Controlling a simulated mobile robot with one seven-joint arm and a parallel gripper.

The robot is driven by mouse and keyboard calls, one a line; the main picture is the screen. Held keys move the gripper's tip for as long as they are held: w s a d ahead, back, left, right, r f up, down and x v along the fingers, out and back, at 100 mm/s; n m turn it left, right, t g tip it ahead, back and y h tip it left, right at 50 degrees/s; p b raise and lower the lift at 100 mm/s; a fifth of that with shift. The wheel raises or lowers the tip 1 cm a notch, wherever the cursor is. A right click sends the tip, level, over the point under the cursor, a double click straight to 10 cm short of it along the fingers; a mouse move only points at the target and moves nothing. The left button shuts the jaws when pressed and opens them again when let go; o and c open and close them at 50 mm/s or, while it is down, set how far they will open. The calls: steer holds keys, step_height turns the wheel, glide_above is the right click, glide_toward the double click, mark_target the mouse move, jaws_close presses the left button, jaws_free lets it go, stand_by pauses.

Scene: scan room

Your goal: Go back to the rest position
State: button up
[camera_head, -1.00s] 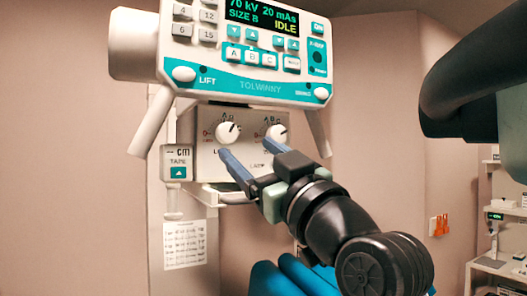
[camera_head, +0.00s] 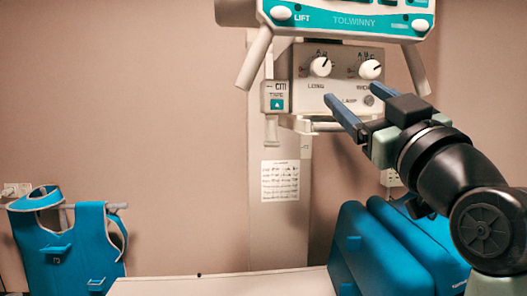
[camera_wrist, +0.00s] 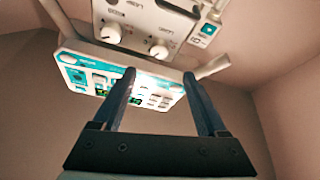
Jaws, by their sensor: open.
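My gripper (camera_head: 352,108) is open and empty, its two blue fingers apart, in front of the lower part of the X-ray head. The white knob panel (camera_head: 338,85) has a left knob (camera_head: 321,67) and a right knob (camera_head: 370,69), and stands just beyond the fingertips in the head view. In the wrist view my gripper (camera_wrist: 165,90) shows nothing between its fingers but the background. The knob panel (camera_wrist: 150,22) is at the top of that view, above the teal-and-white control console (camera_wrist: 120,80). I cannot tell whether a finger touches the panel.
A teal apron (camera_head: 75,250) hangs on a rail at the lower left. Teal cushions (camera_head: 385,250) stand on a pale table top (camera_head: 230,285) below my arm. A tape box (camera_head: 275,97) and a printed sheet (camera_head: 280,181) are by the column. The wall area left is clear.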

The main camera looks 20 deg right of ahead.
steer(key=s+a+t+y, duration=0.2)
steer(key=a+t, duration=0.1)
steer(key=a, duration=1.6)
steer(key=s+a+m+t+y, duration=0.1)
steer(key=s+a, duration=0.7)
steer(key=a, duration=0.1)
steer(key=shift+s+f+m+t, duration=0.2)
steer(key=shift+m+t, duration=0.1)
steer(key=shift+t, duration=0.1)
steer(key=shift+w+d, duration=0.1)
steer(key=shift+d, duration=0.05)
